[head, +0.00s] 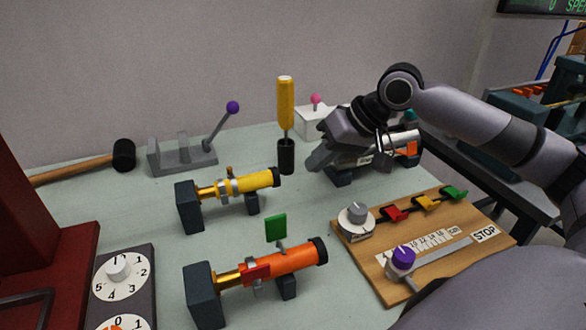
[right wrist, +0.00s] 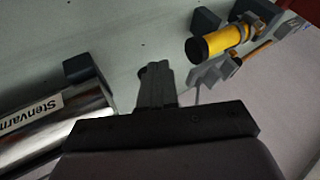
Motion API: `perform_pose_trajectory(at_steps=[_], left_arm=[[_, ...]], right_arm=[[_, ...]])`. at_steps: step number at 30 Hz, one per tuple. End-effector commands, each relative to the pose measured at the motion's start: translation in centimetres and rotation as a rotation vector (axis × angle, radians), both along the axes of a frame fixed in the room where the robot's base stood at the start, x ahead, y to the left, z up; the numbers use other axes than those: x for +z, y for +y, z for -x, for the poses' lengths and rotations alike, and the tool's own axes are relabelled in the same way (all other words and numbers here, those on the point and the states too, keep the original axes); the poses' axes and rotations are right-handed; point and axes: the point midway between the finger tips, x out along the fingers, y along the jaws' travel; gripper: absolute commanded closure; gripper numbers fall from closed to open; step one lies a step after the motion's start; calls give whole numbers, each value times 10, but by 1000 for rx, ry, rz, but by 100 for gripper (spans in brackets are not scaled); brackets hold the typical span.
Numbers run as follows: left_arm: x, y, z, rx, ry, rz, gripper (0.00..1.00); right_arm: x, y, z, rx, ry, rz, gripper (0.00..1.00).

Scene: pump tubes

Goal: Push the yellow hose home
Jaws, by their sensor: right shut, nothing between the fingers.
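The yellow hose (head: 258,180) lies near the middle of the table, its dark open end to the right. Its left end meets a brass-coloured pipe (head: 207,192) on a dark block (head: 188,206), and some brass shows between them. A metal clamp with a yellow tab (head: 230,174) sits around the hose. The yellow hose also shows at the upper right of the right wrist view (right wrist: 218,40). My right gripper (head: 318,159) is to the right of the hose, apart from it. Its fingers (right wrist: 154,70) are shut and empty. My left gripper is not in view.
An orange hose (head: 300,257) with a red clamp tab lies in front. A silver cylinder (right wrist: 50,122) lies beside my right gripper. A yellow-handled tool (head: 286,103) stands upright in a black holder behind. A wooden control board (head: 370,255) is at right.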

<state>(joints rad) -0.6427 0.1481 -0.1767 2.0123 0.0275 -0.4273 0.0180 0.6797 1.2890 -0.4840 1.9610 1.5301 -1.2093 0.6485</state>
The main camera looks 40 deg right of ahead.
Motion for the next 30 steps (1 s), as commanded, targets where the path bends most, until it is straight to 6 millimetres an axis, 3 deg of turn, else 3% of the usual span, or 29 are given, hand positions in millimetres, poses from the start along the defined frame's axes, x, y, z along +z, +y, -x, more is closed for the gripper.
perform_pose_trajectory(at_steps=[3,12,25,30], left_arm=[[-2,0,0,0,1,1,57],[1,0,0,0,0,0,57],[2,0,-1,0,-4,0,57],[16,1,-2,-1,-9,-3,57]], right_arm=[[-17,12,-11,3,-2,-3,100],[-15,43,-17,1,-1,0,100],[-15,46,-18,0,0,1,100],[-11,55,-20,2,3,-1,100]])
